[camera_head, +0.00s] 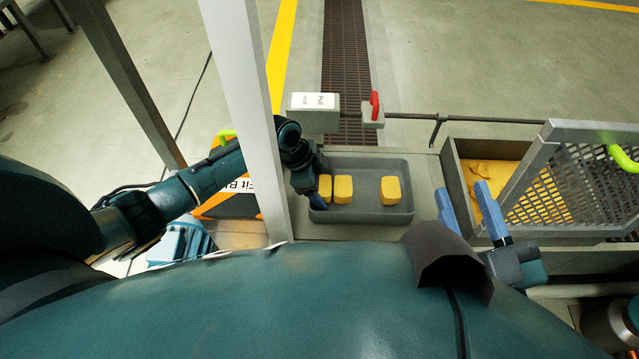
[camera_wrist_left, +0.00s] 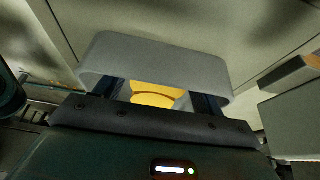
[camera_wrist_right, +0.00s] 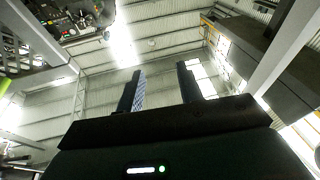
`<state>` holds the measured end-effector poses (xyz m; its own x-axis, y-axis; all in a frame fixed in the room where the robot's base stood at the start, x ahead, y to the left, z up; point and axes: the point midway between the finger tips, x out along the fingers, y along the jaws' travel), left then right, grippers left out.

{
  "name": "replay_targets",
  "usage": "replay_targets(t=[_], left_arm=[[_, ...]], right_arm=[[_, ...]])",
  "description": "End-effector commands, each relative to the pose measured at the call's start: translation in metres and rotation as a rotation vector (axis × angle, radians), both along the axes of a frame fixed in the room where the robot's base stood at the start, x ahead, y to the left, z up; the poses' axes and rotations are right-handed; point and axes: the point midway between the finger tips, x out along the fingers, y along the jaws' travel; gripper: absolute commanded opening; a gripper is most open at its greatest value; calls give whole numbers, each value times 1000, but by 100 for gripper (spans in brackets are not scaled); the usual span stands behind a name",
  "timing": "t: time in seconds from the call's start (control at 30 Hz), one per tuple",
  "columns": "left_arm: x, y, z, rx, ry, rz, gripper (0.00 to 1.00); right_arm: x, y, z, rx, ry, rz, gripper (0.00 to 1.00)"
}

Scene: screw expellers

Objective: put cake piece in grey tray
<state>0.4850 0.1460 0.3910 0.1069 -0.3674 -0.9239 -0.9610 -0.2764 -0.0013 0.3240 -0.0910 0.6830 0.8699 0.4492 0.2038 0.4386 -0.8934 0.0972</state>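The grey tray (camera_head: 365,166) stands at the centre of the head view. Three yellow cake pieces lie in it: one at the left wall (camera_head: 325,188), one beside it (camera_head: 343,190), and one on the right side (camera_head: 390,191). My left gripper (camera_head: 316,198) is at the tray's left end, beside the leftmost piece. In the left wrist view, its fingers are apart with yellow cake (camera_wrist_left: 155,94) showing between them; no firm grip is visible. The tray (camera_wrist_left: 155,58) shows beyond. My right gripper (camera_head: 469,198) is open and empty, fingers pointing up, right of the tray.
A grey bin (camera_head: 452,165) with yellow material stands at the right, under a tilted mesh guard (camera_head: 590,135). A pale post (camera_head: 250,110) rises left of the tray. A grey box with a label (camera_head: 314,118) and a red switch (camera_head: 374,105) stand behind the tray.

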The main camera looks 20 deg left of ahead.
Motion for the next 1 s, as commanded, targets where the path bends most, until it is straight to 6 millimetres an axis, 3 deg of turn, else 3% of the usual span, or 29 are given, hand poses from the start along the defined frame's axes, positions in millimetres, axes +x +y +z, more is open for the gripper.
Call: replay_targets(t=[0.37,0.6,0.8,1.0], left_arm=[[0,0,6,0,-1,-1,75],[-4,16,47,1,-2,1,75],[-9,31,86,0,-1,-1,75],[-12,42,109,0,0,1,75]], right_arm=[[0,-1,3,-5,-1,-2,36],[-1,-3,14,-52,-15,-15,36],[-2,-8,6,-113,1,-37,36],[-5,-9,1,-139,17,-48,36]])
